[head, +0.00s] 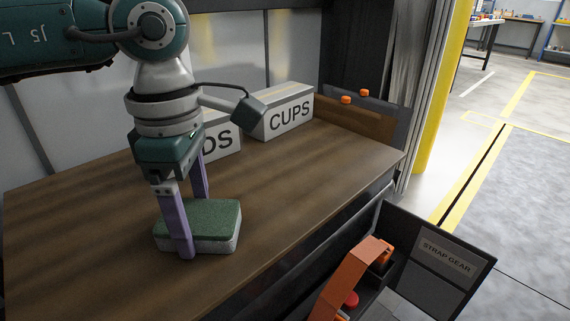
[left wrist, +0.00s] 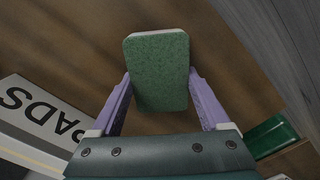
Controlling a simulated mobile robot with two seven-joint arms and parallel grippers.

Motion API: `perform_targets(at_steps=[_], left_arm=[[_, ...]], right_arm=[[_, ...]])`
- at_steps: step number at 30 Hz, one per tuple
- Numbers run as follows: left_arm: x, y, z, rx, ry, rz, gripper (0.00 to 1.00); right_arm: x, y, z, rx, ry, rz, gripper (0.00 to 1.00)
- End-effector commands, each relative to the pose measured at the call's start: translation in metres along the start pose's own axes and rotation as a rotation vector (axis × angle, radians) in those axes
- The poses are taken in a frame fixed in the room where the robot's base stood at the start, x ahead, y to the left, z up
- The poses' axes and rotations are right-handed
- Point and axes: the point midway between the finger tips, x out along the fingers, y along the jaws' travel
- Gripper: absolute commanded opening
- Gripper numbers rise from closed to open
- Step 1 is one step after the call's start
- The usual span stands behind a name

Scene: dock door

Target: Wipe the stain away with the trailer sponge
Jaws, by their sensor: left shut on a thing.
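The sponge (head: 212,222) has a green top and a pale grey lower layer. It lies flat at the wooden deck's surface, green side up. My left gripper (head: 190,225) points down with its purple fingers shut on the sponge's two sides. In the left wrist view the sponge (left wrist: 160,72) sits between both fingers. I cannot tell whether the sponge touches the wood or is just above it. No stain shows in either view; any mark under the sponge is hidden. My right gripper is not in view.
A box marked CUPS (head: 287,112) and a box ending in DS (head: 222,142) stand at the back of the wooden deck (head: 310,185). The wrist view shows PADS on a box (left wrist: 40,118) and a green object (left wrist: 272,136). A STRAP GEAR bin (head: 440,262) stands in front. The deck's right part is clear.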

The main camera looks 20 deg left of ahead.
Motion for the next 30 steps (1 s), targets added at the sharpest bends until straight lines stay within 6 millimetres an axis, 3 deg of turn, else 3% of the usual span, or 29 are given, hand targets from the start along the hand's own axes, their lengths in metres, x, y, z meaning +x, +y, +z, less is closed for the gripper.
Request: perform_targets(at_steps=[5, 6, 24, 30], left_arm=[[-0.007, -0.010, -0.010, -0.001, 0.003, -0.003, 0.35], [-0.019, -0.009, -0.011, 0.000, 0.003, 0.001, 0.35], [-0.075, -0.006, -0.007, 0.000, 0.002, 0.002, 0.35], [-0.081, -0.007, -0.006, 0.001, 0.001, 0.001, 0.35]], right_arm=[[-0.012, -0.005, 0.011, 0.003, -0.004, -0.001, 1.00], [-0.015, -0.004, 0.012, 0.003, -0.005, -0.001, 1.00], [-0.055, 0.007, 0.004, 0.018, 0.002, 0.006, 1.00], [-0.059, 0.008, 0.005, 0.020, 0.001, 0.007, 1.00]])
